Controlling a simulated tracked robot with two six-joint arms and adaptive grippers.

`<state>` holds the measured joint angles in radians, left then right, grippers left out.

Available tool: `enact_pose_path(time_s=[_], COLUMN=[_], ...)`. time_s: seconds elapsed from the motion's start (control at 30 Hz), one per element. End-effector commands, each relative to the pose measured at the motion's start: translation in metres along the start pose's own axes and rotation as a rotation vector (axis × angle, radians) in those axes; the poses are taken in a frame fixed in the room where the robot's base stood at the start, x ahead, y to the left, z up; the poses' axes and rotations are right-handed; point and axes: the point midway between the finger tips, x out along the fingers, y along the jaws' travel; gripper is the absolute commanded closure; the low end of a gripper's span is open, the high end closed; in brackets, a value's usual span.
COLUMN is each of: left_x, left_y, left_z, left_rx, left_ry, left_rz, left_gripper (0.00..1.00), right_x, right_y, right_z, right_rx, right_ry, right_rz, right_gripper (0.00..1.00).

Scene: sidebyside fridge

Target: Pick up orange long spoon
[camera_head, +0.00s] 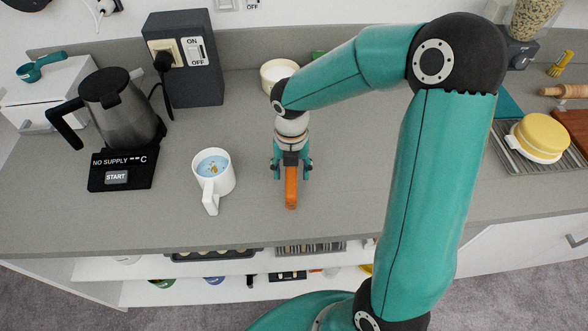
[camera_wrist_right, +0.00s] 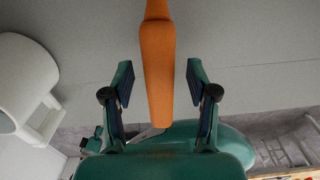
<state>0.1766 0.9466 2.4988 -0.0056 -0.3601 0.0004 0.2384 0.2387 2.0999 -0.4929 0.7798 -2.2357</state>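The orange long spoon (camera_head: 291,192) shows only as an orange handle on the grey counter, pointing toward the front edge. The rest of it is hidden under my right gripper in the head view. In the right wrist view the handle (camera_wrist_right: 157,70) runs down from the top edge to between the fingers. My right gripper (camera_head: 292,172) is over the counter, with one finger on each side of the handle. In the wrist view the gripper (camera_wrist_right: 159,88) is open, with a gap between each finger and the handle. My left gripper is not in view.
A white mug (camera_head: 213,175) with blue liquid stands left of the spoon. A kettle (camera_head: 120,108) on its black base is further left. A white bowl (camera_head: 279,72) stands behind my right gripper. A yellow-lidded container (camera_head: 541,136) is at right. Counter between mug and gripper is clear.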

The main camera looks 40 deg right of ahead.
Motion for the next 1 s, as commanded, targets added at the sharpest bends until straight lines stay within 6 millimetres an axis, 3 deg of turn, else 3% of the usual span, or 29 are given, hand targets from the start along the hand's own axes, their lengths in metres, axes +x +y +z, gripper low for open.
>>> enact_pose_path(time_s=[0.07,0.33,0.77,1.0], left_x=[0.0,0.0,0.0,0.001], left_y=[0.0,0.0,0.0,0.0], left_z=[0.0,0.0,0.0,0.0], left_rx=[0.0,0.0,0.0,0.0], left_ry=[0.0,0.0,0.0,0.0], left_rz=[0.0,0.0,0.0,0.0], left_gripper=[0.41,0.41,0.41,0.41], right_x=[0.0,0.0,-0.004,-0.024], right_y=[0.0,0.0,-0.001,0.0], right_z=[0.0,0.0,0.0,0.002], right_rx=[0.0,0.001,0.002,0.003], right_ry=[0.0,0.0,-0.001,-0.005], right_rz=[0.0,0.0,0.0,0.002], right_gripper=[0.53,0.98,1.0,1.0])
